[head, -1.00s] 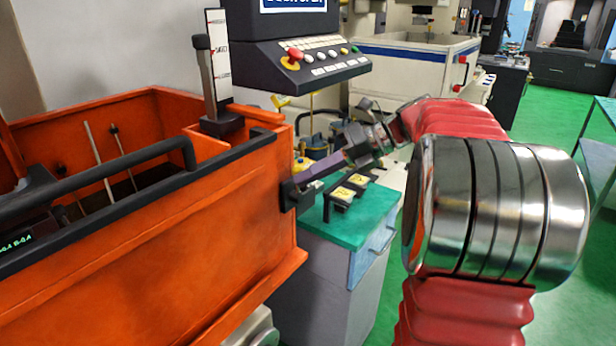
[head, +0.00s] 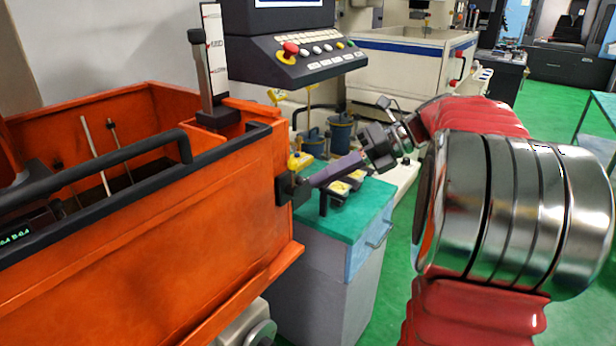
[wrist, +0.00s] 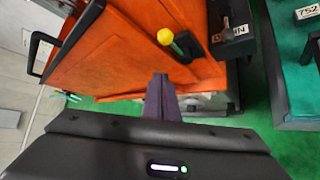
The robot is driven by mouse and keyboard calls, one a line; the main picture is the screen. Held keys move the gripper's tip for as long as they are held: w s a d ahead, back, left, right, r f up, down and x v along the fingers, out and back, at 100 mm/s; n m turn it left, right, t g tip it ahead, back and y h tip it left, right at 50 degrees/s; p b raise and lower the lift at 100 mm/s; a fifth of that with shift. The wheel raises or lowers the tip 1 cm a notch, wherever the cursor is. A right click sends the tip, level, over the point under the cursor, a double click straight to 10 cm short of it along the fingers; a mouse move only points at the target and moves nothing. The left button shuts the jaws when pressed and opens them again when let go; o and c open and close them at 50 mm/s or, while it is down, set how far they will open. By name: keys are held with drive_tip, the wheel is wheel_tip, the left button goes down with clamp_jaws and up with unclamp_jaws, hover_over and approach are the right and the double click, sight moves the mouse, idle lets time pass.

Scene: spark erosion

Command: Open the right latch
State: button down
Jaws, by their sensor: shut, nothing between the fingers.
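The right latch (head: 288,189) is a black fitting on the right end of the orange tank (head: 225,205) in the head view. In the wrist view a dark lever with a yellow ball knob (wrist: 166,37) stands out from the orange wall (wrist: 125,60). My gripper (head: 314,183) has purple fingers, close beside the black latch in the head view. Its fingers (wrist: 160,80) are shut and empty, and appear below the yellow knob in the wrist view, with a gap. Contact with the latch cannot be told.
A control panel (head: 300,52) hangs behind. In the wrist view a black box (wrist: 229,28) with a small label sits right of the knob. Green floor lies at right.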

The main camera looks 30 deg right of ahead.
drive_tip(key=d, duration=0.1)
drive_tip(key=s+d, duration=0.1)
drive_tip(key=d, duration=0.3)
drive_tip(key=shift+s+f, duration=0.2)
drive_tip(key=shift+s, duration=0.15)
drive_tip(key=shift+a, duration=0.1)
wheel_tip(320, 180, down, 8)
drive_tip(key=s+d+n+h, duration=0.1)
drive_tip(key=d+n+h, duration=0.15)
drive_tip(key=n, duration=0.45)
drive_tip(key=s+a+f+n+g+h, duration=0.35)
drive_tip(key=s+a+f+n, duration=0.2)
drive_tip(key=n, duration=0.45)
drive_tip(key=s+a+n+t+h, duration=0.1)
drive_tip(key=s+a+n, duration=0.3)
drive_tip(key=a+n, duration=0.5)
drive_tip(key=s+a+r+n+t+h, duration=0.1)
drive_tip(key=s+a+n+t+h, duration=0.1)
drive_tip(key=a+n, duration=0.6)
drive_tip(key=shift+s+a+r+n+h, duration=0.35)
drive_tip(key=shift+s+a+h, duration=0.35)
drive_tip(key=shift+s+a, duration=0.75)
